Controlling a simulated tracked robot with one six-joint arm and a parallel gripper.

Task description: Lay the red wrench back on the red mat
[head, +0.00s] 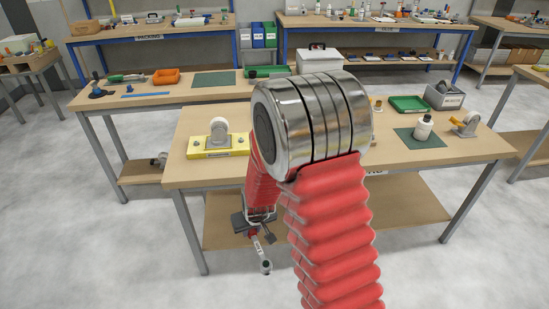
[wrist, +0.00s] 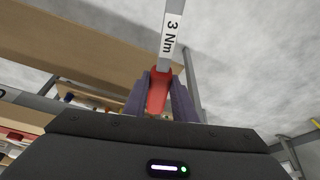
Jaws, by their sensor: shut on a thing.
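My gripper (head: 254,230) is shut on the red wrench, in front of the near table and below its top in the head view. The wrench (head: 259,250) points downward there, with a pale shaft and a round head at its lower end. In the wrist view, the gripper's two dark fingers (wrist: 160,100) flank the wrench's red handle (wrist: 159,88). Its shaft carries a white label reading "3 Nm" and runs out of the top of the picture. I cannot make out a red mat in either view; my arm hides the middle of the near table.
The near table (head: 195,175) holds a yellow block with a caster (head: 218,139) at left. At right are a white bottle (head: 423,127) on a green mat, another caster (head: 466,124), a green tray (head: 408,104) and a grey bin (head: 444,95). A lower shelf (head: 405,205) lies beneath.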

